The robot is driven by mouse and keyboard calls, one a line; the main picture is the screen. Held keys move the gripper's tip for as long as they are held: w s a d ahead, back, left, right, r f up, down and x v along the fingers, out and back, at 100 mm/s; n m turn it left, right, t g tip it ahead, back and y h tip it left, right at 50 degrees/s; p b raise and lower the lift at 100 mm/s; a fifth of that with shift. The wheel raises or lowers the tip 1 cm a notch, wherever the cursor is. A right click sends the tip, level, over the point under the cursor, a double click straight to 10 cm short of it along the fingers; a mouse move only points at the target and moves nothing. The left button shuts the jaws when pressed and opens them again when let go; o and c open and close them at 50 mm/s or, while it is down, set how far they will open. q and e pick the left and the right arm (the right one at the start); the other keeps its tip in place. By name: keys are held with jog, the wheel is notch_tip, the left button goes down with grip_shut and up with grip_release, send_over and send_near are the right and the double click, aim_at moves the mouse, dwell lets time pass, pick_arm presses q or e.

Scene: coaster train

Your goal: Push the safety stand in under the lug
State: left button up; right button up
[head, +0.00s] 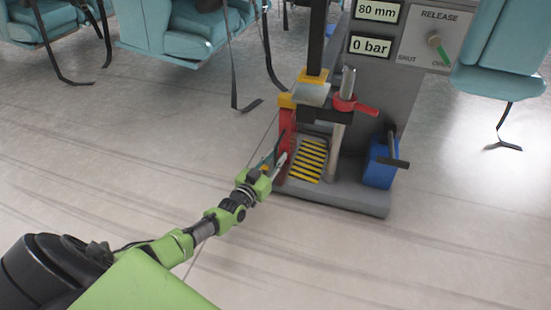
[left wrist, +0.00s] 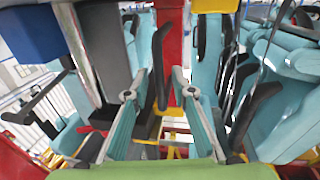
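The red safety stand (head: 287,128) with a yellow top (head: 287,101) stands upright at the left side of the press base (head: 345,198). In the left wrist view its red face (left wrist: 174,52) lies ahead, between my fingers. A dark arm that looks like the lug (head: 325,115) sits right of the stand's top; I cannot tell the exact gap. My left gripper (head: 279,163) is low at the stand's near side, and I cannot tell whether it touches. In the left wrist view its two fingers (left wrist: 158,95) are spread apart with nothing held. My right gripper is not in view.
A black-and-yellow striped plate (head: 307,160) lies on the base. A red-handled collar (head: 347,104) sits on a post, with a blue box (head: 381,163) to the right. Teal seats (head: 185,35) with dangling straps stand behind. The near floor is clear.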

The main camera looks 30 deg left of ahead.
pick_arm(q)
jog(key=s, duration=1.2)
jog(key=shift+d, duration=0.2)
jog(key=shift+r, duration=0.1)
